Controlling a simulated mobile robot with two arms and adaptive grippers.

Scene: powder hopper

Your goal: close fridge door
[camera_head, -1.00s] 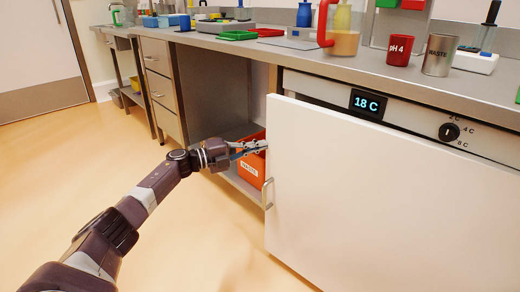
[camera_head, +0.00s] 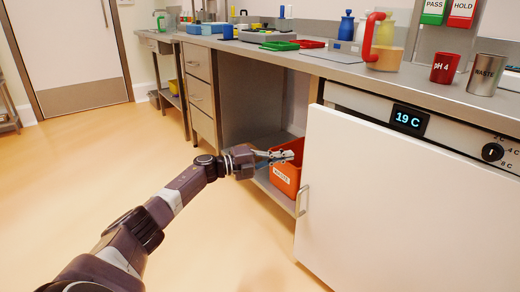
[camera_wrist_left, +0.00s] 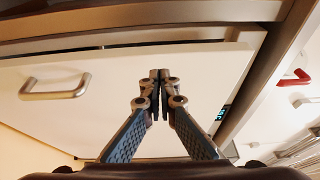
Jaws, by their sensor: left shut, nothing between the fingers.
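The white fridge door (camera_head: 400,210) stands a little out from the fridge front, its left edge forward of the frame. Its metal handle (camera_head: 301,200) is low on the left edge. My left gripper (camera_head: 290,156) is shut and empty, just left of the door's upper left edge. I cannot tell whether it touches the door. In the left wrist view, the shut fingertips (camera_wrist_left: 158,76) are over the white door panel (camera_wrist_left: 100,75), with the handle (camera_wrist_left: 55,88) to their left. My right gripper is not in view.
An orange waste bin (camera_head: 286,175) stands on the low shelf behind my left gripper. The fridge display (camera_head: 408,119) reads 19 C. The counter (camera_head: 420,85) above holds bottles, cups and trays. The floor (camera_head: 215,240) in front is clear.

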